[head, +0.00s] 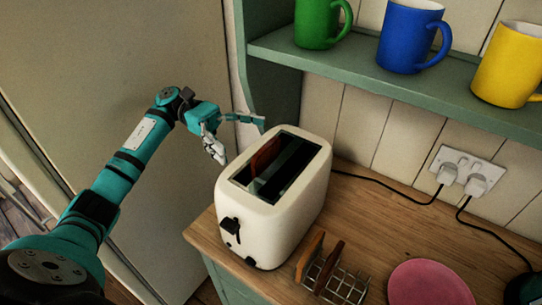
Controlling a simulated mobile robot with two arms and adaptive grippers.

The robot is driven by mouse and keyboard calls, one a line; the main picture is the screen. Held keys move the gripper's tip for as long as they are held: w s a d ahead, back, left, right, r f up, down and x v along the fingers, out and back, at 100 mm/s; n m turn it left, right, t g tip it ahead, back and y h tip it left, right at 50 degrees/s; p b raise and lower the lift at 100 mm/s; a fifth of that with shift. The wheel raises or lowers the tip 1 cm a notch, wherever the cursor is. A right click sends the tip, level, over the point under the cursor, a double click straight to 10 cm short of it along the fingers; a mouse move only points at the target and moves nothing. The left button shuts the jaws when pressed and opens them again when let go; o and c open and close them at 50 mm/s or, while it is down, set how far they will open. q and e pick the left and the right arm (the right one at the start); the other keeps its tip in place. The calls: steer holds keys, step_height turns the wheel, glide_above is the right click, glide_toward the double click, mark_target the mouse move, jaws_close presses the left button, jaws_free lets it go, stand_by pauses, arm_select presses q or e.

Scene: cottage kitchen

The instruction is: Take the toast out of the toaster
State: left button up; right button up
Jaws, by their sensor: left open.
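A cream toaster (287,205) stands on the wooden counter, its long slots running away from me. A brown slice of toast (265,155) shows in its left slot, towards the far end. The right slot looks dark, and I see no toast in it. My left gripper (240,138) is open and empty, just left of the toaster's far end, with its fingers spread. The lower part of the slice is hidden inside the toaster. My right gripper is out of view.
A wire toast rack (343,284) holding brown slices (310,252) stands right of the toaster, beside a pink plate (428,285). A green shelf (400,88) with green, blue and yellow mugs hangs above. Plugs (478,183) and black cables are at the wall.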

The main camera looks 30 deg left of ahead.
mark_target(264, 146)
arm_select(q)
steer(key=d+p, duration=0.1)
steer(key=d, duration=0.1)
steer(key=d+p, duration=0.1)
steer(key=d, duration=0.1)
steer(key=s+d+p, duration=0.1)
steer(key=d, duration=0.1)
steer(key=shift+r, duration=0.15)
steer(key=shift+d, duration=0.2)
steer(key=shift+c, duration=0.4)
steer(key=c, duration=0.4)
